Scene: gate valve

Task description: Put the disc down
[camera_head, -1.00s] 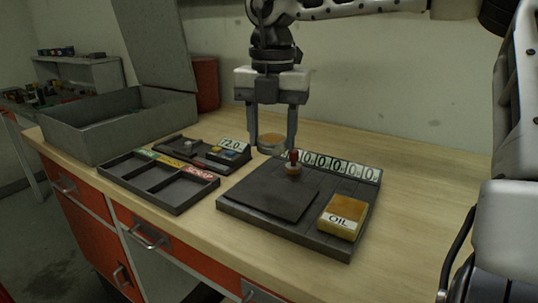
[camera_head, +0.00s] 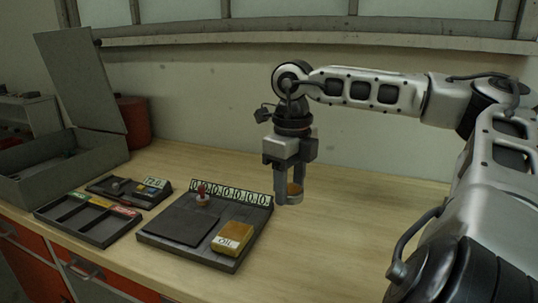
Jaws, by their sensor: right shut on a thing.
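My right gripper (camera_head: 288,198) points down over the bench, to the right of the dark board. It is shut on a small brass-coloured disc (camera_head: 294,188), which shows between its fingers. The disc appears to be a little above the wooden bench top (camera_head: 350,225), but the exact gap is hard to tell. My left gripper is not in view.
The dark board (camera_head: 165,244) carries a flat dark pad (camera_head: 185,226), a red-handled stamp (camera_head: 202,194), a yellow OIL box (camera_head: 233,237) and a number row (camera_head: 232,194). A sorting tray (camera_head: 100,232), a small gauge unit (camera_head: 130,190) and an open grey metal box (camera_head: 65,165) stand left. Bench on the right is clear.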

